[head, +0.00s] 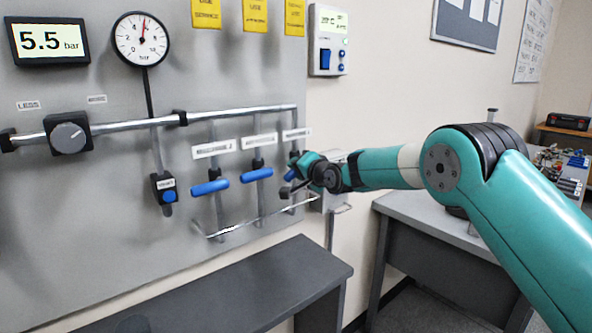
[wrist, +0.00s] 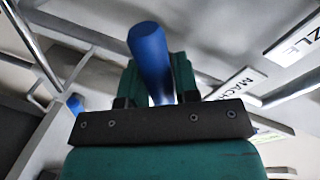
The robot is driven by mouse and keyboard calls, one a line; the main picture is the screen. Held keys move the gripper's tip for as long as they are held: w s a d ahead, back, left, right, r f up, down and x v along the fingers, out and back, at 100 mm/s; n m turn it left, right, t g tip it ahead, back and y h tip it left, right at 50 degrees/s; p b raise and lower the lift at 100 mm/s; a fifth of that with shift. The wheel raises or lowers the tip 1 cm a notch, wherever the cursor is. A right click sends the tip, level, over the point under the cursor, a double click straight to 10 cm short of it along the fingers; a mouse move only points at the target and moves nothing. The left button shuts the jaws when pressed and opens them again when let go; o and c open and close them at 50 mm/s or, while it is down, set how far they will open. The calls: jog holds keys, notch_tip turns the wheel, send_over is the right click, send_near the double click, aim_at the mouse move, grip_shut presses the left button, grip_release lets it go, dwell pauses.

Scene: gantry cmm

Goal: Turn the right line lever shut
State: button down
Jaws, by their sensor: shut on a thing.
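The right line lever is a blue handle (head: 290,175) at the right end of the pipe panel, mostly hidden by my gripper in the head view. In the wrist view this blue handle (wrist: 149,45) stands between the teal fingers. My gripper (head: 303,168) is at the lever; it also shows in the wrist view (wrist: 160,85), shut on the handle. The exact angle of the lever to its pipe is hard to tell. The middle blue lever (head: 257,175) and the left blue lever (head: 210,187) lie crosswise on their vertical pipes.
A bent lower pipe (head: 245,224) runs under the levers. A black valve with a blue button (head: 164,189) hangs at left. The gauge (head: 140,39) needle points near the top; the display (head: 48,41) reads 5.5 bar. A grey bench (head: 240,283) stands below.

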jog(key=shift+w+d+f, duration=0.1)
jog(key=shift+d+f, duration=0.05)
jog(key=shift+d, duration=0.1)
jog(key=c, duration=0.9)
grip_release()
jog(key=shift+d, duration=0.1)
jog(key=shift+a, duration=0.2)
jog(key=b+v, duration=0.5)
jog(key=v, duration=1.2)
jog(key=shift+s+d, duration=0.15)
jog(key=shift+s, duration=0.1)
